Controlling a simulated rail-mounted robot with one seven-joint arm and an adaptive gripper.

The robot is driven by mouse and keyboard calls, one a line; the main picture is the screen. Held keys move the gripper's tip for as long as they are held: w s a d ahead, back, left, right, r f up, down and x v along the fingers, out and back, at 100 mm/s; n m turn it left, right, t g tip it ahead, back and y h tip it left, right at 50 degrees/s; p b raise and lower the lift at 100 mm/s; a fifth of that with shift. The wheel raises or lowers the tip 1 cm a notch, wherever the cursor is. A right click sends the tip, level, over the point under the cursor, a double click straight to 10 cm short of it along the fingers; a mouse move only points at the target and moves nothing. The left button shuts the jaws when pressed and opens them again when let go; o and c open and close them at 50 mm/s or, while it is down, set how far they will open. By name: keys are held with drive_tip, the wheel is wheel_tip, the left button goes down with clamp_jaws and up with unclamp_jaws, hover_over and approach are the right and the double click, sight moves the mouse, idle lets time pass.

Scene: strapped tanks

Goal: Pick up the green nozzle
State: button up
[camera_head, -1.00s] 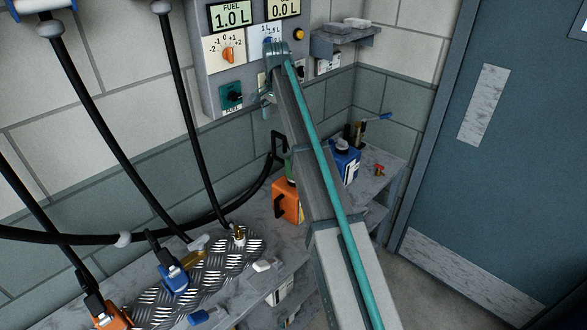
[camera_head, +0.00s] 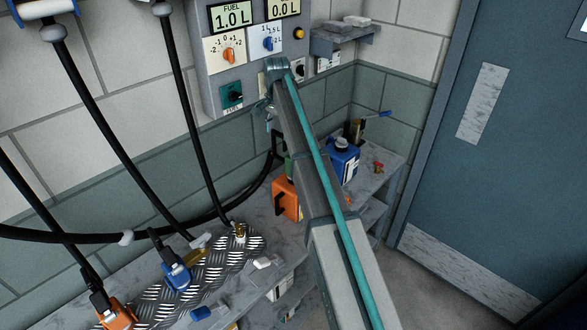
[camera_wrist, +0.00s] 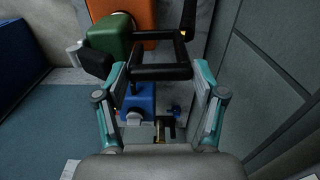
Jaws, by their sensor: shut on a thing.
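The green nozzle (camera_wrist: 112,42) has a green body and a black loop handle. In the wrist view it lies against the orange canister (camera_wrist: 138,14), with its handle between the fingertips of my gripper (camera_wrist: 160,74). My gripper is shut on this handle. In the head view my gripper (camera_head: 270,108) is at the far end of my arm, above the shelf. The nozzle's black handle (camera_head: 278,143) shows below it, and the orange canister (camera_head: 284,201) is under the nozzle. My arm hides much of the nozzle and the fingertips there.
A blue canister (camera_head: 342,162) stands right of my arm. Blue (camera_head: 176,274) and orange (camera_head: 115,316) nozzles rest on a checkered metal plate (camera_head: 217,272) at left. Black hoses hang in front of the wall. A control panel (camera_head: 236,68) is behind my gripper; a door is at right.

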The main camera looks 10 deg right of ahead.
drive_tip(key=c, duration=0.5)
clamp_jaws()
drive_tip(key=shift+r, duration=0.2)
